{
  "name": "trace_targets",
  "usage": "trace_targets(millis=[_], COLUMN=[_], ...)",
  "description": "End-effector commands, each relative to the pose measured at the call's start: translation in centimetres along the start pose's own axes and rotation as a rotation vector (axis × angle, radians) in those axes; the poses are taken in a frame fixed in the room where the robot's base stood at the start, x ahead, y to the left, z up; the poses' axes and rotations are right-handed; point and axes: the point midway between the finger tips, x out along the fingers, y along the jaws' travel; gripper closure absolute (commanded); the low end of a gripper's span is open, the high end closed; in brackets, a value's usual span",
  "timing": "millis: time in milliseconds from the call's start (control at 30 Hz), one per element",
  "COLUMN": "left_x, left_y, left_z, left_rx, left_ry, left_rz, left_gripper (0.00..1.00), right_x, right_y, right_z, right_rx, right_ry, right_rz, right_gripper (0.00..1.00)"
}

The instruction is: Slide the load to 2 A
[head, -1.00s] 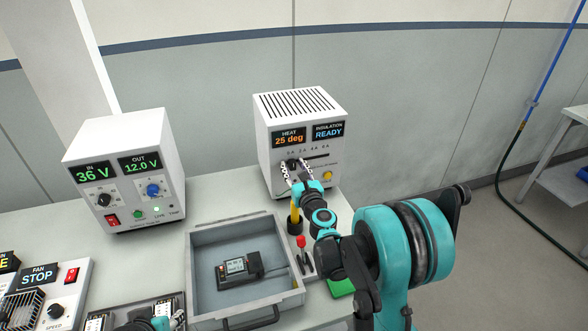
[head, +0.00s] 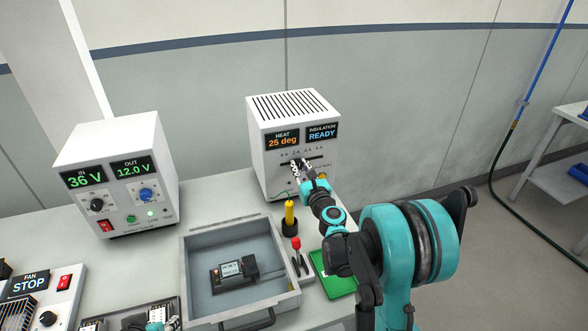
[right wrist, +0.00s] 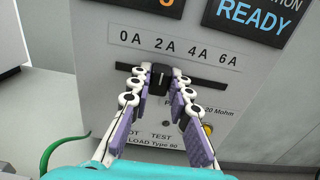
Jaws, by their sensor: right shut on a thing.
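The load box (head: 262,187) is a white cabinet at the back right of the bench, showing HEAT 25 deg and INSULATION READY. Its slider has a dark knob (right wrist: 160,76) in a horizontal slot (right wrist: 212,83) under the labels 0 A, 2 A, 4 A and 6 A. In the right wrist view the knob sits below the 2 A label (right wrist: 165,46). My right gripper (head: 301,166) is shut on the knob, one finger on each side; it also fills the right wrist view (right wrist: 161,82). My left gripper (head: 170,325) is only partly visible at the bottom edge of the head view.
A grey tray (head: 187,270) with a small meter (head: 231,270) lies in front of the box. A yellow-handled tool (head: 289,212), a red-tipped tool (head: 296,244) and a green board (head: 330,283) are near my right arm. A power supply (head: 120,150) stands left.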

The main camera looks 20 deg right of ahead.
Motion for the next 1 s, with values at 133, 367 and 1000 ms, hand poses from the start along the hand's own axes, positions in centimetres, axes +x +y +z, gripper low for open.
trace_targets(millis=[133,367,1000], left_x=[0.0,0.0,0.0], left_y=[0.0,0.0,0.0], left_z=[0.0,0.0,0.0], left_rx=[0.000,0.000,0.000], left_ry=[0.000,0.000,0.000], left_rz=[0.000,0.000,0.000], left_gripper=[0.60,0.60,0.60], right_x=[0.0,0.0,-8.8], right_y=[0.1,0.1,0.0], right_z=[0.0,0.0,0.0], right_rx=[0.000,0.000,0.000], right_ry=[0.000,0.000,0.000], right_rz=[0.001,0.001,-0.001], right_gripper=[0.76,0.60,0.60])
